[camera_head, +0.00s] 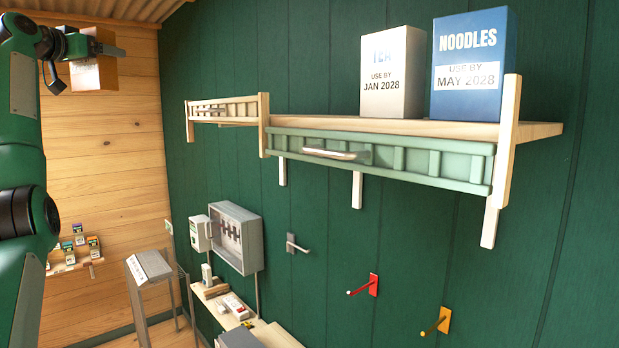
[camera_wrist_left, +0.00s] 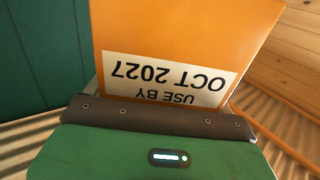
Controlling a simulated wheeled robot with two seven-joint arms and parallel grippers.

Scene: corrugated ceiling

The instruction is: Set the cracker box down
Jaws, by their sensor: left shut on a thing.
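An orange box (camera_wrist_left: 185,40), the only box in my grip and so taken as the cracker box, carries a white label reading USE BY OCT 2027, upside down in the left wrist view. Its product name does not show. My left gripper (camera_head: 88,46) is shut on it and holds it in the air at the upper left of the head view, where the box (camera_head: 104,72) is small and partly covered by the gripper. My right gripper is not in view.
A wall shelf (camera_head: 420,127) holds a white TEA box (camera_head: 391,75), JAN 2028, and a blue NOODLES box (camera_head: 471,65), MAY 2028. The board left of the TEA box is bare. A green slatted rail (camera_head: 400,160) fronts it. Red (camera_head: 363,285) and yellow (camera_head: 437,321) hooks stick out below.

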